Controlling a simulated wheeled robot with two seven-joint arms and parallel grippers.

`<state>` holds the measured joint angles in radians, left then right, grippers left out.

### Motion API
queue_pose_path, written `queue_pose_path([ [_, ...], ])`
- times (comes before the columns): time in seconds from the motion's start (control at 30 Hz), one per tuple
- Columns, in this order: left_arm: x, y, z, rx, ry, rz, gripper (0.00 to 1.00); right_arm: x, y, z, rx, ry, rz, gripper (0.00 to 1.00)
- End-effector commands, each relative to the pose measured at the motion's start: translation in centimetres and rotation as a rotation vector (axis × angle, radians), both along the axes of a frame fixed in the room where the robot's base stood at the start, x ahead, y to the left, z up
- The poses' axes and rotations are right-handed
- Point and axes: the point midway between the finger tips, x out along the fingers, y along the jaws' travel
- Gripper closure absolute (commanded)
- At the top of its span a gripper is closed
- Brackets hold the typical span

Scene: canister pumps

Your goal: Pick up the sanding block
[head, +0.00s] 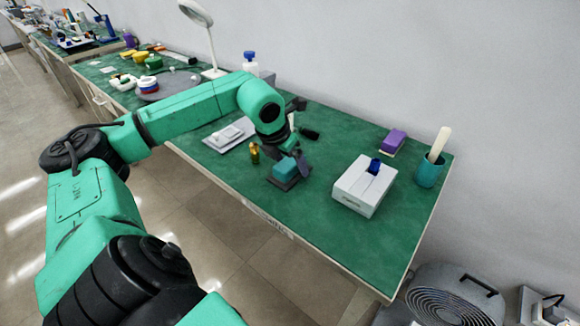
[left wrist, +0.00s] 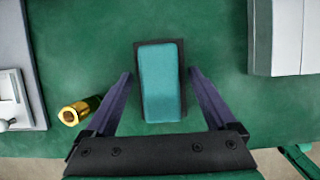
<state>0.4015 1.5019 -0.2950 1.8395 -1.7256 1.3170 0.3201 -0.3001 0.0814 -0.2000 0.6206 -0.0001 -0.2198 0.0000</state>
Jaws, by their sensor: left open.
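The sanding block (head: 284,169) appears to be the teal block with a dark base lying on the green table, near its front edge. In the left wrist view the teal block (left wrist: 160,85) lies between the two fingers, with a dark strip showing at its far end and sides. My left gripper (left wrist: 160,74) is open, with one finger on each side of the block and a gap to each. In the head view my left gripper (head: 287,160) hangs at the block and partly hides it. My right gripper is not in view.
A small brass cylinder (left wrist: 78,111) lies left of the block, and a grey tray (head: 229,136) beyond it. A white box (head: 364,187) with a blue item stands to the right. A purple block (head: 394,141) and a teal cup (head: 430,172) are farther right.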

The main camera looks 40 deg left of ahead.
Motion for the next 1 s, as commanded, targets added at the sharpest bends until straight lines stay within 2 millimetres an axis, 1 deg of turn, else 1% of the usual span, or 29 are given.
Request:
queue_pose_path([
  [0.17, -0.01, 0.00, -0.32, 0.000, 0.000, 0.000, 0.10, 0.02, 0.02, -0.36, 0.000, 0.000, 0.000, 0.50],
  [0.43, -0.02, 0.00, -0.28, 0.000, 0.000, 0.000, 0.10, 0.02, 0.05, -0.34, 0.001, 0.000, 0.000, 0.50],
  [0.47, -0.02, 0.00, -0.28, 0.000, 0.000, 0.000, 0.18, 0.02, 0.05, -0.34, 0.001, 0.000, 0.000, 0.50],
  [0.5, -0.02, 0.00, -0.28, 0.000, 0.000, 0.000, 0.33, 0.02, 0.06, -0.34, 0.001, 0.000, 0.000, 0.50],
  [0.57, -0.02, 0.00, -0.28, 0.000, 0.000, 0.000, 0.56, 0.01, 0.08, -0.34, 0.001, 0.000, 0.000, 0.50],
  [0.6, -0.02, 0.00, -0.28, 0.000, 0.000, 0.000, 0.71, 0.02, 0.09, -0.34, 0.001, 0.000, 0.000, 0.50],
  [0.67, -0.02, 0.00, -0.28, 0.000, 0.000, 0.000, 0.94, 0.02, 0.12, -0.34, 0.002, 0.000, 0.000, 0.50],
  [0.7, 0.00, 0.00, -0.26, 0.000, 0.000, 0.000, 1.00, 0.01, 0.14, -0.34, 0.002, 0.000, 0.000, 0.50],
  [0.9, -0.01, 0.01, -0.20, 0.000, 0.000, 0.000, 1.00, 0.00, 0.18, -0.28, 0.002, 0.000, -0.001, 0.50],
  [1.0, 0.00, 0.01, 0.35, 0.000, 0.000, 0.000, 1.00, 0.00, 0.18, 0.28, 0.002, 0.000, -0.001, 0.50],
])
